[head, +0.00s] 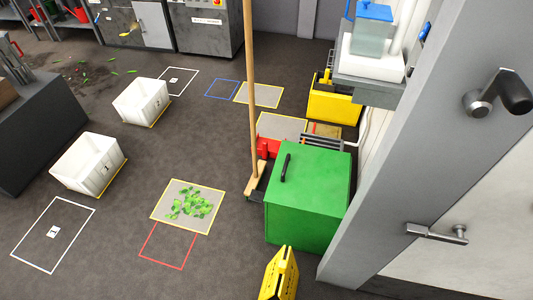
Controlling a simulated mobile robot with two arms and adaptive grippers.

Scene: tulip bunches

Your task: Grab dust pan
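I cannot clearly make out a dust pan. A red object (268,148) shows behind the broom handle and the green box, partly hidden by both. It could be the dust pan, but too little of it shows to tell. A broom with a long wooden handle (249,80) stands upright in front of it, its head (256,182) on the floor at the left side of the green box. Neither of my grippers is in view.
A green box (312,210) with a black handle stands right of centre by the grey door frame (415,140). A yellow folded stand (281,275) is at the bottom. Green leaves lie on a yellow-edged square (163,212). White crates (82,168) stand left; open floor lies between.

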